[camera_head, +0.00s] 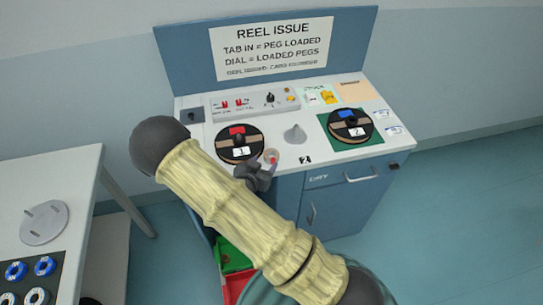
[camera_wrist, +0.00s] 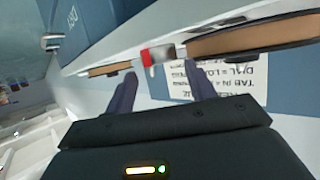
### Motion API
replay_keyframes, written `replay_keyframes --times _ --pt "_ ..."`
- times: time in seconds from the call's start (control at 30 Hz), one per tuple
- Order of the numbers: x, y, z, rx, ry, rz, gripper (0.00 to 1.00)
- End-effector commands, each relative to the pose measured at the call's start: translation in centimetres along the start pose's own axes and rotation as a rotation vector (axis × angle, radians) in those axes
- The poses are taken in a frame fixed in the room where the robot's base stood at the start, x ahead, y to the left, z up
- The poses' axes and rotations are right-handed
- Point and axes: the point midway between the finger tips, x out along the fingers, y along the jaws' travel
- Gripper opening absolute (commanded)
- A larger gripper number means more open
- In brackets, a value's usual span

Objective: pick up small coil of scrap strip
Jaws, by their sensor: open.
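The small coil of scrap strip (camera_head: 271,154) is a pale ring with a red spot at its front, lying on the cabinet top just right of reel 1. In the wrist view what looks like the same coil (camera_wrist: 164,53), pale with a red patch (camera_wrist: 146,57), shows ahead between the fingers. My gripper (camera_head: 262,169) is at the cabinet's front edge, close in front of the coil. In the wrist view my gripper (camera_wrist: 160,80) is open, with nothing between its fingers. I cannot tell the exact gap to the coil.
Reel 1 (camera_head: 227,151) stands close left of the coil, reel 2 (camera_head: 338,131) on a green mat at right. A grey cone (camera_head: 295,134) is behind right. A switch panel (camera_head: 255,102) lies at the back. Green (camera_head: 236,258) and red (camera_head: 237,284) bins are below. A white table (camera_head: 65,180) stands left.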

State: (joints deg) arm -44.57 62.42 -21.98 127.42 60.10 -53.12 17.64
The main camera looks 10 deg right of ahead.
Motion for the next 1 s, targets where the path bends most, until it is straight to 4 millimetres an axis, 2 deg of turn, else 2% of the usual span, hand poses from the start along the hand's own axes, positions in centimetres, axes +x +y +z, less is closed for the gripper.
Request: replay_keyframes --times 0.43,0.97,1.0 --pt "4.9 0.2 0.0 0.0 0.0 0.001 0.55" --pt "5.1 0.2 0.1 0.0 0.0 0.0 0.55" --pt "5.1 0.2 0.1 0.0 0.0 0.0 0.51"
